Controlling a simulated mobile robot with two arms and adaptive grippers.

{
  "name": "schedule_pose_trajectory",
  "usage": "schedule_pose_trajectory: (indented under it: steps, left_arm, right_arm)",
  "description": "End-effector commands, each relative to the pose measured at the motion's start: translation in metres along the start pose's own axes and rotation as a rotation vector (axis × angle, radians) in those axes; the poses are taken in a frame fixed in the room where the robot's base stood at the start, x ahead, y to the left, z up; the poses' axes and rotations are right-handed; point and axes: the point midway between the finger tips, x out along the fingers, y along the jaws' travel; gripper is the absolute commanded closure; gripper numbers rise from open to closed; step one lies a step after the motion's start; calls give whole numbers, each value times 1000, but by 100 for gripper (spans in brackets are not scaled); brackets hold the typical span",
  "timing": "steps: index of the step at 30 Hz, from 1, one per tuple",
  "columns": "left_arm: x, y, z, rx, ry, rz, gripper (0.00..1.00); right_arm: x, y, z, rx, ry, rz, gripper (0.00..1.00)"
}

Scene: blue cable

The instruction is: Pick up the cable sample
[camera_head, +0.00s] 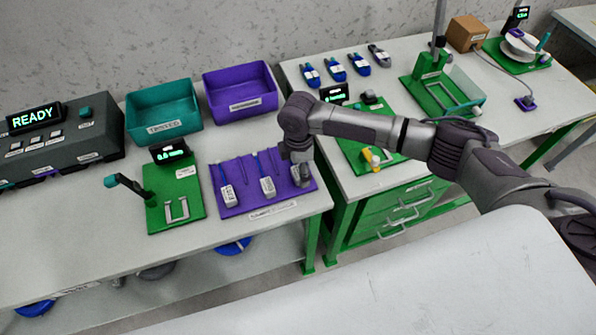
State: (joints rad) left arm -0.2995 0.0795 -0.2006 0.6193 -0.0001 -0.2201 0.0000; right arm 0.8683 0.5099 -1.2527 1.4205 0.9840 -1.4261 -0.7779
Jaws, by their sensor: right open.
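A purple mat (245,203) on the left table bears cable samples with pale labelled blocks and thin cables. One sample (228,194) lies at the left and another (267,187) in the middle. My right gripper (301,177) comes in from the right and points down over the right end of the mat. It is open. Its body and fingers cover that part of the mat, so I cannot tell whether a sample is between the fingers. My left gripper is not in view.
Behind the mat stand a teal bin (163,112) and a purple bin (241,93). A green fixture (175,198) with a display is at the left, near a dark console (67,140) reading READY. The right table (430,68) bears several blue connectors and green fixtures.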

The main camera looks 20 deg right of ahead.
Motion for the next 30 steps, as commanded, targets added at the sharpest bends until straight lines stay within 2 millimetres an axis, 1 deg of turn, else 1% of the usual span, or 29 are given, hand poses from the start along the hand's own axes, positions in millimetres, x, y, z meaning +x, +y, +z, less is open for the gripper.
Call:
schedule_pose_trajectory:
  steps: [3,10,20,21,22,30]
  left_arm:
    - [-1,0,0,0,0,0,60]
    - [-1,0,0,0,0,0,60]
    - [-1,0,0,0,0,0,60]
    - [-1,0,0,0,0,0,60]
    - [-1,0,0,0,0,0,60]
    - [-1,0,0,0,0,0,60]
  right_arm:
    - [9,0,0,0,-1,1,19]
    - [10,0,0,-1,-1,1,19]
    - [10,0,0,-1,-1,1,74]
    - [10,0,0,-1,-1,1,80]
    - [10,0,0,-1,-1,1,85]
    - [8,0,0,-1,0,2,85]
